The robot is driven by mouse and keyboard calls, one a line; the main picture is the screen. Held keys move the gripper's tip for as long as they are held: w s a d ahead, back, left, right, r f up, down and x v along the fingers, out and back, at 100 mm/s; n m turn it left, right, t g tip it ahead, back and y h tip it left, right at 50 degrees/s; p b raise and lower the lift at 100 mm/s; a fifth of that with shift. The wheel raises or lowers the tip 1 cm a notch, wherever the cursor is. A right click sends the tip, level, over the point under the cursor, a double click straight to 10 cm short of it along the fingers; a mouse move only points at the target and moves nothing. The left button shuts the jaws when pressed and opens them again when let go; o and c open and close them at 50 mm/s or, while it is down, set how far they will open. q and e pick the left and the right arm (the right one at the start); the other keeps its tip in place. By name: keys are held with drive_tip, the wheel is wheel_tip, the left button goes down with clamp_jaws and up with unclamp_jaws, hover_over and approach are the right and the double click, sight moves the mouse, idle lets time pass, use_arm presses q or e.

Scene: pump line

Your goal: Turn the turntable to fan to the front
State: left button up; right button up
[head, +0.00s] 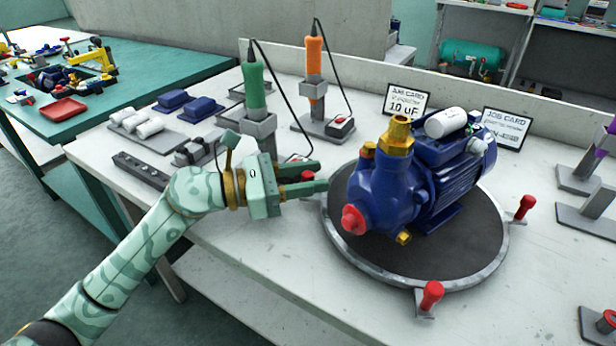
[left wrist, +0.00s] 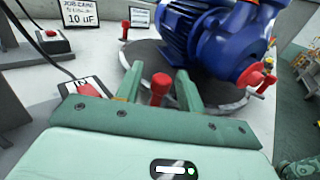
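A blue pump (head: 415,185) with brass fittings and a white cylinder sits on the round dark turntable (head: 400,262). Its red-capped end points to the front left; its ribbed motor end points to the back right. The turntable's rim bears red handles, one at the right (head: 525,206) and one at the front (head: 432,295). My left gripper (head: 312,178) is at the rim's left side, fingers apart. In the left wrist view a red handle (left wrist: 160,88) stands between the fingers, with gaps on both sides. My right gripper is not in view.
Behind the left gripper are a green-handled tool (head: 254,88) and an orange-handled tool (head: 314,65) in stands with cables. Job cards (head: 405,102) stand behind the pump. Grey stands (head: 590,175) are at the right.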

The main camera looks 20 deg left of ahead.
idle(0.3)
use_arm(q)
drive_tip(key=shift+s+a, duration=0.15)
drive_tip(key=shift+a, duration=0.1)
drive_tip(key=p+v, duration=0.1)
drive_tip(key=v, duration=0.4)
drive_tip(key=shift+s, duration=0.1)
drive_tip(key=p+v, duration=0.1)
drive_tip(key=v, duration=0.9)
drive_tip(key=shift+s+a, duration=0.1)
drive_tip(key=shift+a, duration=0.25)
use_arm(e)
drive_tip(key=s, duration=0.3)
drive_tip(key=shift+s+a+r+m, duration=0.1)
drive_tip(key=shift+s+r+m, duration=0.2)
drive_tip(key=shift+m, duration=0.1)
use_arm(q)
drive_tip(key=shift+c, duration=0.2)
